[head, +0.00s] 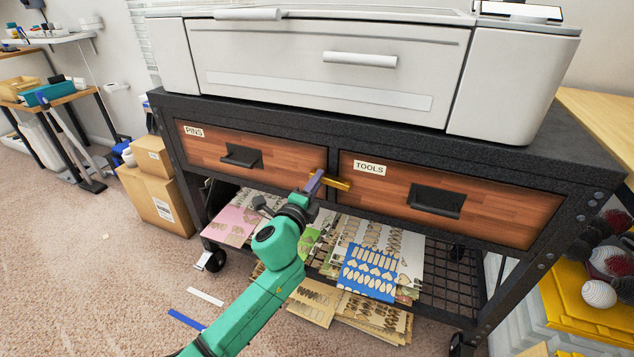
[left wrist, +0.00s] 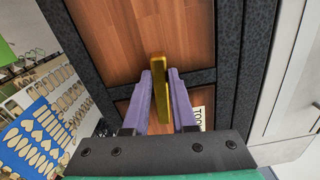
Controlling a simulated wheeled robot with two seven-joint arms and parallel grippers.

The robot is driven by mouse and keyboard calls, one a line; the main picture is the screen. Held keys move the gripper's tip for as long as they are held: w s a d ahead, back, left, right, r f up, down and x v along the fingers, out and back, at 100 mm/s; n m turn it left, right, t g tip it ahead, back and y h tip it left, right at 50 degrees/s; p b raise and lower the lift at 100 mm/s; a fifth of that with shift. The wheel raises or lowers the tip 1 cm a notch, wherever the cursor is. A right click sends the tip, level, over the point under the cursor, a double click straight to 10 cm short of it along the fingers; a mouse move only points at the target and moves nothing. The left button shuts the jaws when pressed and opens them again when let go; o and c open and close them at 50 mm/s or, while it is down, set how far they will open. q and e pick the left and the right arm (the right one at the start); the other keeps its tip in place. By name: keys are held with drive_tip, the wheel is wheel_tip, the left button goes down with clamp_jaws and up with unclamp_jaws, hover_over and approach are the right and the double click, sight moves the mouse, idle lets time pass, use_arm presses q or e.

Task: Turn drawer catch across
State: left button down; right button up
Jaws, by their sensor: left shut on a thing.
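The brass-yellow drawer catch (head: 338,184) is a small bar at the divider between the PINS drawer (head: 280,158) and the TOOLS drawer (head: 490,208). It lies nearly level, reaching across the dark divider. In the left wrist view the catch (left wrist: 160,88) stands between the two purple fingers, crossing the divider. My left gripper (head: 316,182) is shut on the catch, and its fingers hide part of the bar in the head view. Both drawers look closed. My right gripper is in neither view.
A large white printer (head: 340,70) stands on the black cart (head: 395,145). Patterned sheets (head: 375,255) lie on the mesh shelf below the drawers. Black handles project from the PINS drawer (head: 241,156) and the TOOLS drawer (head: 437,200). Cardboard boxes (head: 155,195) stand at left.

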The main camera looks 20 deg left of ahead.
use_arm(q)
drive_tip(key=shift+f+n, duration=0.3)
drive_tip(key=shift+n, duration=0.5)
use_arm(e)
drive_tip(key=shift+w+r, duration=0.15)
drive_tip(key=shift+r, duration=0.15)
use_arm(q)
drive_tip(key=c, duration=0.7)
unclamp_jaws()
drive_tip(key=shift+s, duration=0.1)
